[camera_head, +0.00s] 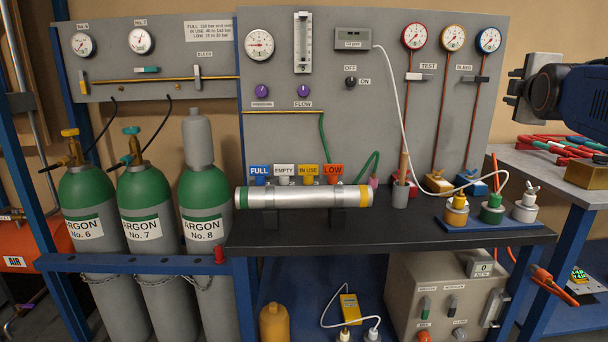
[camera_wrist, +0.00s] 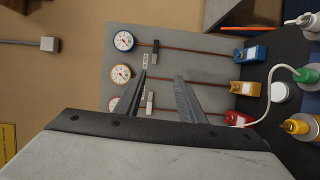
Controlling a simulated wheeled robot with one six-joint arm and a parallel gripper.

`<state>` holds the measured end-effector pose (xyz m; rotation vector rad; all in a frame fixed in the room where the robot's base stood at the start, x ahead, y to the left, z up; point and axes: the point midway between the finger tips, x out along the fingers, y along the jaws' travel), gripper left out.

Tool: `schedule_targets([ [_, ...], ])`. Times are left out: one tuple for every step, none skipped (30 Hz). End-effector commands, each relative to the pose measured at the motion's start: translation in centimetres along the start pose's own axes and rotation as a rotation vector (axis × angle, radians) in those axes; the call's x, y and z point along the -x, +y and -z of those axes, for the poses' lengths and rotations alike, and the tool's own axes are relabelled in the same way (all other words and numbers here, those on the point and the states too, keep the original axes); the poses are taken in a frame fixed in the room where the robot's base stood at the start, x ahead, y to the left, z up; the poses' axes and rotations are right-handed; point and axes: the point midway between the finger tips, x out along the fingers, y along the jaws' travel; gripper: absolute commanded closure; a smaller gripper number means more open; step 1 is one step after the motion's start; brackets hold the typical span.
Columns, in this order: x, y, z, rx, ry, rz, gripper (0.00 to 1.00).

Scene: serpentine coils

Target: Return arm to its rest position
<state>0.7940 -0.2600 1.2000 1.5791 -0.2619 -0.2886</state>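My gripper (camera_head: 514,87) is at the right edge of the head view, raised above the right side bench and in front of the beige wall. My dark blue arm reaches in from the right behind it. In the wrist view my gripper (camera_wrist: 161,76) has its two dark fingers apart, with nothing held between them. Beyond the fingers is the grey gauge panel (camera_wrist: 190,62), seen turned sideways. The gripper touches nothing that I can see. Most of the arm is out of view.
The black bench (camera_head: 400,235) holds a silver cylinder (camera_head: 305,196) and a blue tray (camera_head: 490,230) of fittings. A white cable (camera_head: 402,120) hangs before the gauge panel.

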Motion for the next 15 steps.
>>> schedule_targets([
  [0.2,-0.7,0.3,-0.018,0.005,0.016,0.64],
  [0.4,-1.1,0.4,-0.03,0.007,0.025,0.64],
  [0.6,-1.6,0.7,-0.049,0.01,0.039,0.64],
  [0.8,-2.1,0.8,-0.062,0.012,0.049,0.64],
  [1.0,-2.5,1.0,-0.076,0.014,0.06,0.64],
  [1.3,-3.1,1.2,-0.095,0.016,0.075,0.64],
  [1.5,-3.6,1.4,-0.113,0.018,0.088,0.64],
  [1.8,-4.1,1.5,-0.13,0.02,0.1,0.64],
  [2.1,-4.9,1.8,-0.152,0.022,0.12,0.64],
  [2.5,-5.6,2.0,-0.174,0.024,0.136,0.64],
  [2.8,-6.2,2.3,-0.193,0.025,0.153,0.64],
  [3.3,-7.2,2.6,-0.222,0.026,0.175,0.64],
  [3.7,-7.9,2.8,-0.245,0.026,0.194,0.64],
  [4.1,-8.6,3.0,-0.268,0.026,0.212,0.64],
  [4.7,-9.8,3.4,-0.302,0.025,0.242,0.64],
])
